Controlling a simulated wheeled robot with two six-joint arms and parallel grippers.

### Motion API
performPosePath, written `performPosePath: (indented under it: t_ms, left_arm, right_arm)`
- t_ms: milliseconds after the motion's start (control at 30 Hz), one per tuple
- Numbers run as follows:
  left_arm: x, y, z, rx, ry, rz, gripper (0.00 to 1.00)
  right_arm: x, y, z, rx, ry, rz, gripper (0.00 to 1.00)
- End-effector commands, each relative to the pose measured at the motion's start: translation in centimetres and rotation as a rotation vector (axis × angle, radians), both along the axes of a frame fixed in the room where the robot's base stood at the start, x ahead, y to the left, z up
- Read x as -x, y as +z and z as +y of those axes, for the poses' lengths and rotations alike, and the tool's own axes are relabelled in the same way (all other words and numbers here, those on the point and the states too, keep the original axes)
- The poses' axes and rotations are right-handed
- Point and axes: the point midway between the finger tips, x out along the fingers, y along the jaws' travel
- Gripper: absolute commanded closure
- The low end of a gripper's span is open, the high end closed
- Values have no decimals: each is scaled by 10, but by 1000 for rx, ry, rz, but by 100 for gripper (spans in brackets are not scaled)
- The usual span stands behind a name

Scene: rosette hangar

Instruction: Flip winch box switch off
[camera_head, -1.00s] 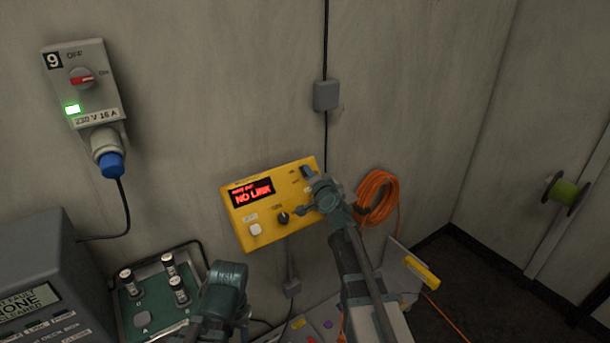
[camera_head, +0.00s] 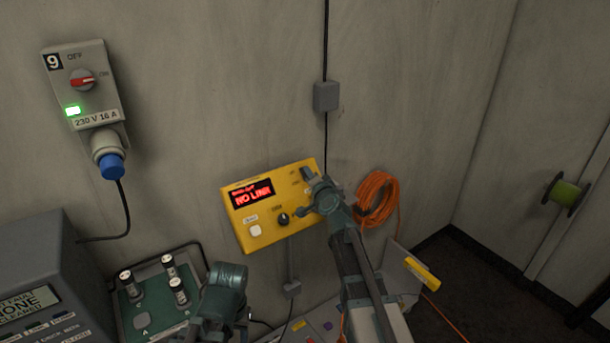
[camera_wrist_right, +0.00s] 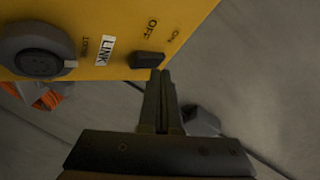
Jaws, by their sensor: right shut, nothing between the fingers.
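The yellow winch box (camera_head: 263,232) hangs on the wall, its red display reading NO LINK. Its black switch (camera_wrist_right: 147,60) shows in the right wrist view, beside the OFF and ON labels; in the head view it is hard to tell from my gripper. My right gripper (camera_wrist_right: 162,76) is shut and empty, its fingertips at the box's edge close beside the switch; I cannot tell whether they touch. In the head view, the right gripper (camera_head: 310,178) is at the box's upper right corner. My left arm shows at the lower middle; its fingers cannot be made out.
An orange cable coil (camera_head: 377,199) hangs right of the box. A grey junction box (camera_head: 326,96) is above. A wall socket with a red switch (camera_head: 82,80) is at the upper left.

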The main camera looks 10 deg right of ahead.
Motion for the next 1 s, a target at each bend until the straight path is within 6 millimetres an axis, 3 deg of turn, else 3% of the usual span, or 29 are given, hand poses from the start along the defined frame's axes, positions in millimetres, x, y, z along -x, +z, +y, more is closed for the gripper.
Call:
performPosePath:
  t_ms: [1000]
  left_arm:
    - [0, -6, 0, 0, 0, 0, 50]
  right_arm:
    - [-5, -6, 1, 0, 0, 0, 100]
